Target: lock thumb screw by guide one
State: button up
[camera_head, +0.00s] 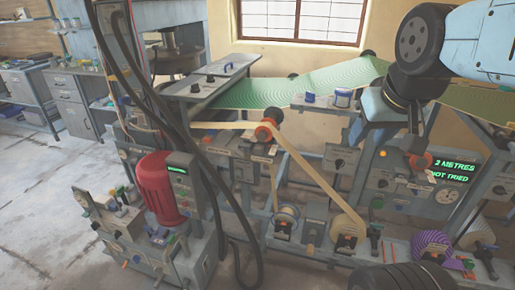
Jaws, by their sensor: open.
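My gripper (413,122) hangs at the upper right, below the dark wrist and the light blue arm. It points down at the grey machine panel. It is open, but its fingertips are small and dark. An orange knob (420,160) shows just below the fingers; I cannot tell whether they touch it or whether it is the thumb screw. An orange-ended roller (266,132) with a tan strip over it sits mid-machine. More small orange-tipped parts show along the lower rail. No label marking guide one is readable, so I cannot single out its thumb screw.
The tan strip (318,180) runs down to a reel (346,236). A purple roll (432,243) sits lower right. A green display (452,172) reads metres and "NOT TRIED". A red motor (161,188) and thick black cables (180,120) stand left. The floor at left is clear.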

aim_at(240, 152)
jog(key=z, duration=1.15)
jog(key=i, duration=0.7)
jog(key=u, duration=1.25)
